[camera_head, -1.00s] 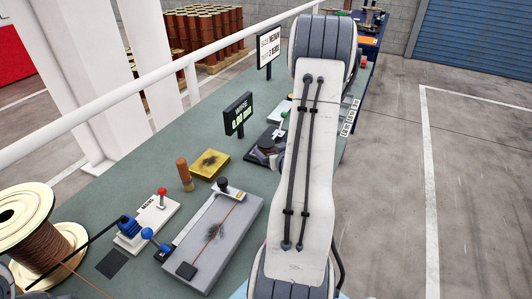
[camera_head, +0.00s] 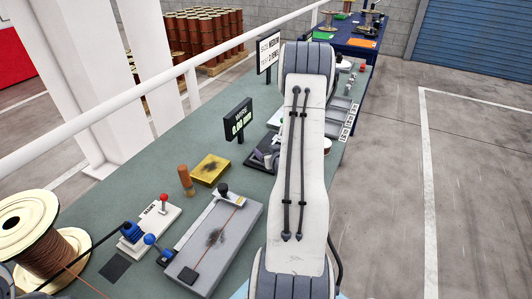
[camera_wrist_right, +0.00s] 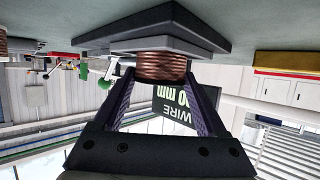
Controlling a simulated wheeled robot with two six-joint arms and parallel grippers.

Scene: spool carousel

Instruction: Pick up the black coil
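In the right wrist view, a coil of copper-brown wire (camera_wrist_right: 161,67) sits against a grey block on a dark base (camera_wrist_right: 215,22); no coil there looks black. My right gripper (camera_wrist_right: 161,80) has its two fingers spread, one on each side of the coil, with the tips close to its edges. I cannot tell whether they touch it. In the head view, my right arm hides this coil and the gripper, and part of the dark base (camera_head: 260,160) shows left of the arm. My left gripper is not in view.
A wire display (camera_head: 238,118) stands close to the dark base.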

